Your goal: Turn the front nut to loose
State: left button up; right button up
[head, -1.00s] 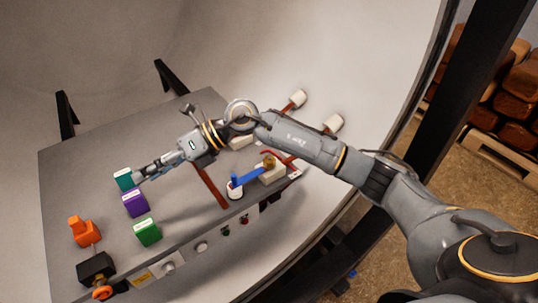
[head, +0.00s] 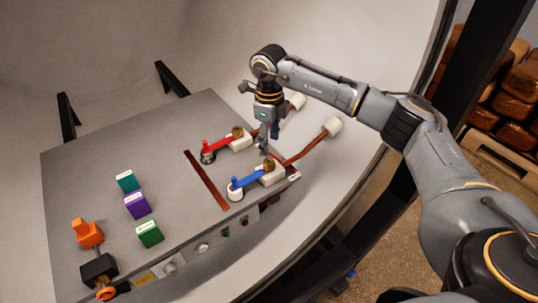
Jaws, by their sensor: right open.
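The front nut (head: 268,164) is a small brass piece on a white block (head: 273,176), at the joint of the blue lever (head: 247,182) and a red-brown bar (head: 307,150). A second brass nut (head: 238,132) sits farther back by the red lever (head: 222,143). My right gripper (head: 264,151) is open and points down, just above or at the front nut, and its fingertips partly overlap the nut's top. I cannot tell whether they touch it. My left gripper is not in view.
Teal (head: 126,181), purple (head: 137,206) and green (head: 149,234) blocks stand on the left of the grey panel (head: 90,160). An orange part (head: 86,233) and a black box (head: 97,270) are at the front left. A dark red slot (head: 206,181) crosses the panel's middle.

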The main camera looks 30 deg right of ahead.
aim_at(269, 160)
notch_tip(269, 160, down, 8)
jog(key=shift+r+p, duration=0.25)
jog(key=shift+p, duration=0.45)
grip_shut()
